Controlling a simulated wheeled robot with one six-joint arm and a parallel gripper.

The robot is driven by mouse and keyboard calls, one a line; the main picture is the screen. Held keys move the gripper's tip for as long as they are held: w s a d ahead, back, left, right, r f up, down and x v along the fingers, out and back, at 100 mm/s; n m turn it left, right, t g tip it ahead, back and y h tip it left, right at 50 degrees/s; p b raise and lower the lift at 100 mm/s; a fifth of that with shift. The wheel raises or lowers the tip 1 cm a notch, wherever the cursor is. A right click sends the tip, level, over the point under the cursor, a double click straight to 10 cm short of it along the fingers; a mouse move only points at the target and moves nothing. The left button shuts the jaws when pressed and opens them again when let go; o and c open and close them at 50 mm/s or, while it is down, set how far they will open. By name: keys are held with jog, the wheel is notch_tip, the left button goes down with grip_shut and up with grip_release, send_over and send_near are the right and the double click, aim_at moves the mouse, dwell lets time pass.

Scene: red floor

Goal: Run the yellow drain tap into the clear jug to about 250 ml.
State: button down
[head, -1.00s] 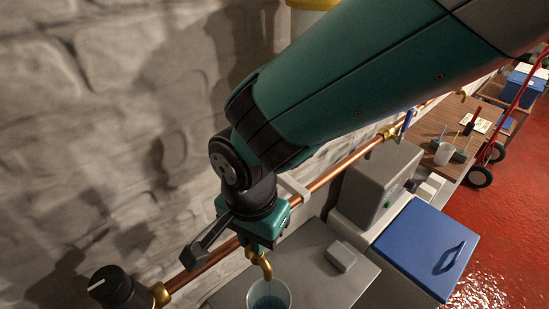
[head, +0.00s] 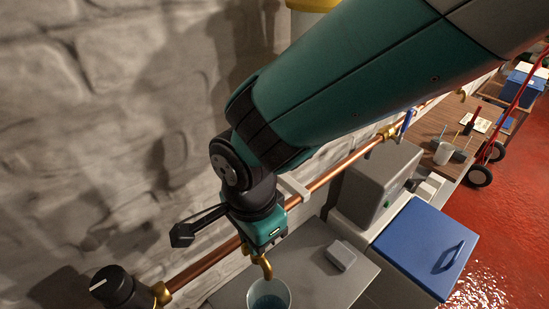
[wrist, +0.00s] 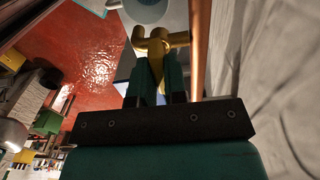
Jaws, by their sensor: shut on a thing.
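The yellow drain tap (head: 266,267) comes off the copper pipe, its curved spout pointing down over the clear jug (head: 283,286). The jug stands under the spout on a grey surface, cut off by the picture's bottom edge. Bluish liquid shows inside; no level marks can be read. My gripper (head: 260,240) points down onto the tap from above. In the wrist view my gripper (wrist: 157,75) is shut on the yellow handle of the tap (wrist: 152,47), with a finger on each side. A running stream cannot be made out.
A black knob (head: 115,286) sits on the pipe (head: 330,177) at lower left. A small grey block (head: 341,256) lies right of the jug. A grey box (head: 378,185) and a blue-lidded box (head: 425,248) stand further right. The stone wall is close behind.

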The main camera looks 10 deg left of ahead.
jog(key=c, duration=1.2)
grip_release()
jog(key=shift+o, duration=0.2)
jog(key=shift+r, duration=0.15)
notch_tip(320, 180, up, 17)
jog(key=b, duration=0.2)
jog(key=shift+r, duration=0.15)
